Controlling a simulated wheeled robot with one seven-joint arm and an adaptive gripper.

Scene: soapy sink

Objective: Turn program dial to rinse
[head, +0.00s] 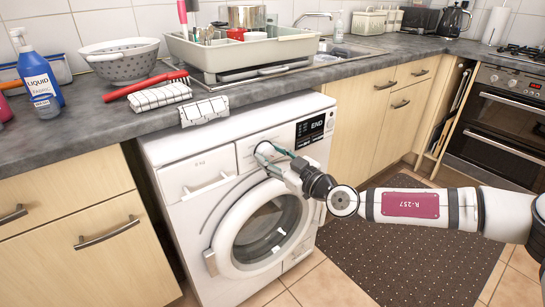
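A white front-loading washing machine (222,134) stands under the grey counter. Its dark display (310,129) at the upper right of the front reads "END". The program dial (262,147) is on the control panel left of the display, mostly covered by my gripper. My gripper (269,154) reaches in from the right, with its fingertips at the dial. I cannot tell whether the fingers touch or hold the dial, or how far apart they are. The dial's pointer and program markings are too small or hidden to read.
The round door (238,232) is shut below my gripper. A detergent drawer (198,177) is to the left. Checkered cloths (204,110) hang over the counter edge above. A dotted mat (415,240) lies on the floor, and an oven (505,115) stands at the right.

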